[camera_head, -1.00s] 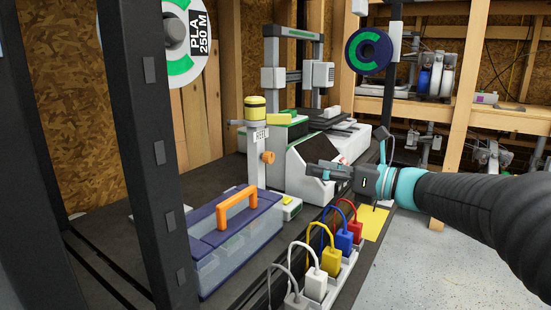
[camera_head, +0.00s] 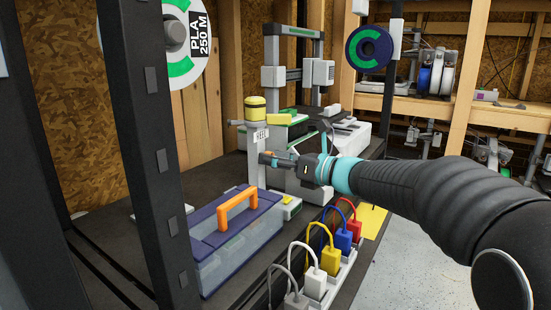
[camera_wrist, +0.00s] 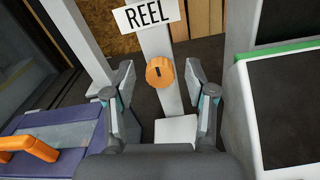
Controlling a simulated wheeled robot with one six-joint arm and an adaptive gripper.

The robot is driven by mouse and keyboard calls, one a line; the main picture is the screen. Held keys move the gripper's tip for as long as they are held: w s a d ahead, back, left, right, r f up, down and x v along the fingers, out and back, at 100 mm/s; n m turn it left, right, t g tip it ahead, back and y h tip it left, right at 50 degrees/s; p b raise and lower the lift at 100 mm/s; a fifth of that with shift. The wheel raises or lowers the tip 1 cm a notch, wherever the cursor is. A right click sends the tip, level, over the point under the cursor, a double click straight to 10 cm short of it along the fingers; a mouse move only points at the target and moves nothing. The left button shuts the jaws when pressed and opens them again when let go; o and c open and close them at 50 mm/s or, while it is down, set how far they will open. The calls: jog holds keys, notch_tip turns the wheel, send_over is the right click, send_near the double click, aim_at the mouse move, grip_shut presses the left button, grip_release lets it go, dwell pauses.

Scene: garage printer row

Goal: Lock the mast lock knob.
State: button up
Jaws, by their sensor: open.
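The mast lock knob is an orange round knob (camera_wrist: 160,72) with a dark mark on its face. It sits on a pale upright mast (camera_wrist: 154,42) below a white REEL label (camera_wrist: 146,15). My gripper (camera_wrist: 161,85) is open in the wrist view, with one finger to each side of the knob and clear space between; I see no contact. In the head view my gripper (camera_head: 270,159) is at the mast, and the knob is mostly hidden by it. The mast (camera_head: 253,170) also shows there, with a yellow-topped cap above.
A blue-lidded case (camera_head: 225,240) with an orange handle stands in front of the mast. A power strip with coloured plugs (camera_head: 332,262) lies along the bench edge. A printer (camera_head: 300,180) stands close behind my gripper. A black post (camera_head: 150,150) rises at left.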

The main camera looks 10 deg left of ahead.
grip_shut()
jog(key=shift+m, duration=0.3)
jog(key=shift+w+f+m+p, duration=0.1)
jog(key=shift+m+p, duration=1.1)
jog(key=shift+m, duration=3.15)
jog(key=shift+f+m+p, duration=0.1)
jog(key=shift+m+p, duration=1.1)
jog(key=shift+m, duration=3.15)
